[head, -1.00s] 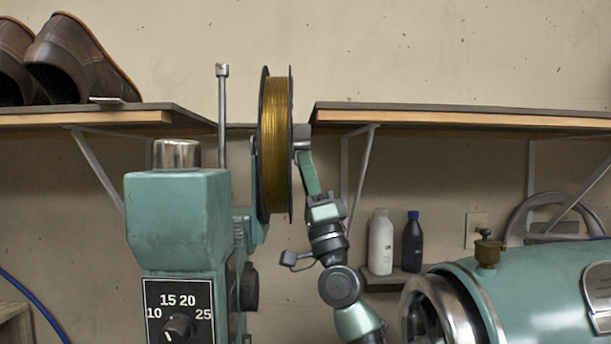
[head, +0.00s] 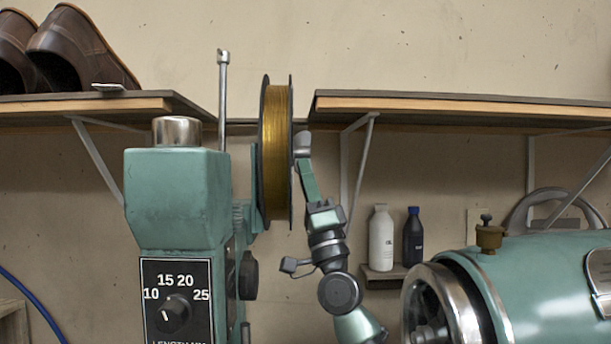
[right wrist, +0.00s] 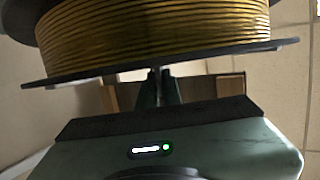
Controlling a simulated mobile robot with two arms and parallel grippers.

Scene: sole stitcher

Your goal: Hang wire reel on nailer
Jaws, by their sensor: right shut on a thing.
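The wire reel (head: 275,150), wound with gold wire between dark flanges, stands upright, edge toward me, in the head view. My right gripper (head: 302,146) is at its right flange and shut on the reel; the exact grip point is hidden. In the right wrist view the reel (right wrist: 155,28) fills the top, above the gripper fingers (right wrist: 158,88). The teal machine with the dial, apparently the nailer (head: 177,200), stands left of the reel. Its narrow bracket (head: 254,180) is close to the reel's left flange. I cannot tell whether they touch. The left gripper is out of view.
A metal rod (head: 223,100) rises just left of the reel. The left shelf (head: 90,107) holds brown shoes (head: 70,50); the right shelf (head: 460,107) begins just right of my gripper. Two bottles (head: 381,238) and a teal machine drum (head: 540,270) are at lower right.

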